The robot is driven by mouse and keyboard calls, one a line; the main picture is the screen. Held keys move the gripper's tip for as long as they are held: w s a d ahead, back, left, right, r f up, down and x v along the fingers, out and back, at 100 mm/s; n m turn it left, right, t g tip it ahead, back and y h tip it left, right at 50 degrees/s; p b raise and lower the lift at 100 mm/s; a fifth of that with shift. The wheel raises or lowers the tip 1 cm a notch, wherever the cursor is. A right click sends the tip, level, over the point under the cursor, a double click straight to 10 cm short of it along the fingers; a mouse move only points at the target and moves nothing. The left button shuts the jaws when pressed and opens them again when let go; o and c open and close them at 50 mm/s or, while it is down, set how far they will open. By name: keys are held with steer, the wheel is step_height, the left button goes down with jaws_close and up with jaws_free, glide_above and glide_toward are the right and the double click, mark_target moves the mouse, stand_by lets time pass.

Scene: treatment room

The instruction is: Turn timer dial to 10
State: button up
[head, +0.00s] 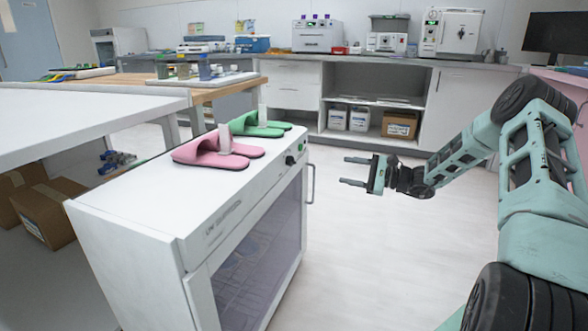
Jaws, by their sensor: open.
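A white cabinet (135,200) with a tinted glass door (258,255) stands at the left centre. A small black dial (290,160) sits on the upper front strip of the cabinet, near its far end. Its markings and pointer are too small to read.
Pink slippers (215,152) and green slippers (258,126) lie on the cabinet top. A door handle (311,184) sticks out below the dial. A white table (90,112) stands at left. The floor (400,255) right of the cabinet is clear.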

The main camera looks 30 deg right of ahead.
mark_target(295, 162)
steer(key=b+x, duration=0.4)
steer(key=x, duration=1.3)
steer(key=shift+b, duration=0.35)
steer(key=shift+a+r, duration=0.1)
steer(key=shift+r, duration=0.05)
steer(key=c, duration=1)
